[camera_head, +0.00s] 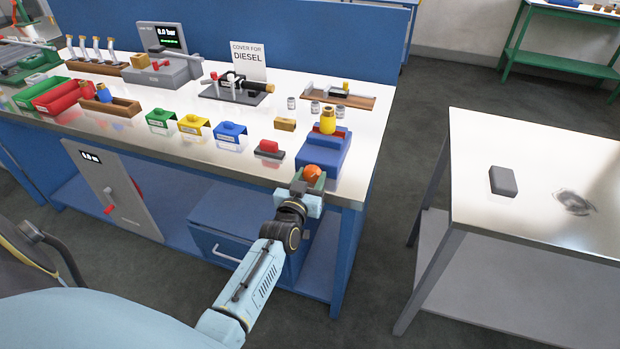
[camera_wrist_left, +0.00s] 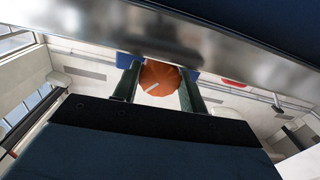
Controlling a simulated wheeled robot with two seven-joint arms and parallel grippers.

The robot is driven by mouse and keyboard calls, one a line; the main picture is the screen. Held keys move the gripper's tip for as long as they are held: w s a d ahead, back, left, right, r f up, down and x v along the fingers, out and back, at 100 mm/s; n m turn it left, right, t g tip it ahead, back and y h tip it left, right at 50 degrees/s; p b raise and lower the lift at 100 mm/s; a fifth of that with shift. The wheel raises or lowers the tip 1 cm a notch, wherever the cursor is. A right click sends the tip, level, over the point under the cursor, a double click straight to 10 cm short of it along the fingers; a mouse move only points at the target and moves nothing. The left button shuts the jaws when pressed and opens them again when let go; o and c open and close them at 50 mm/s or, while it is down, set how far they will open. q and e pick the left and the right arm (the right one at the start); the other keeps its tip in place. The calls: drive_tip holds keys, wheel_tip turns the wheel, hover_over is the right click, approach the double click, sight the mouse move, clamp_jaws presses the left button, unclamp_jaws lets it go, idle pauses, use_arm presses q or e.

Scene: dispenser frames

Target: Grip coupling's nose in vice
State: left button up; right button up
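The blue vice (camera_head: 322,158) stands at the right front corner of the workbench. The brass coupling (camera_head: 328,121) stands upright at the vice's top, by its red part; I cannot tell how firmly its nose is held. An orange round knob (camera_head: 312,172) is at the vice's front. My left gripper (camera_head: 311,180) is at this knob. In the left wrist view the knob (camera_wrist_left: 160,82), with a white line on it, sits between the two fingers, which meet its sides with no clear gap. The coupling is hidden there. My right gripper is not in view.
A red-and-grey block (camera_head: 269,149) and blue, yellow and green holders line the bench front left of the vice. A small brass-coloured block (camera_head: 285,124) and a wooden tray (camera_head: 338,97) lie behind. A side table (camera_head: 540,150) with a grey block (camera_head: 503,181) stands right, across a floor gap.

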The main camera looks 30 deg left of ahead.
use_arm(q)
drive_tip(key=shift+c, duration=1.4)
drive_tip(key=shift+r+m+p, duration=0.1)
drive_tip(key=shift+m+p, duration=0.55)
drive_tip(key=shift+m, duration=0.05)
drive_tip(key=shift+m+p, duration=0.35)
drive_tip(key=shift+m, duration=0.75)
drive_tip(key=o, duration=1)
drive_tip(key=shift+c, duration=0.2)
drive_tip(key=shift+s, duration=0.1)
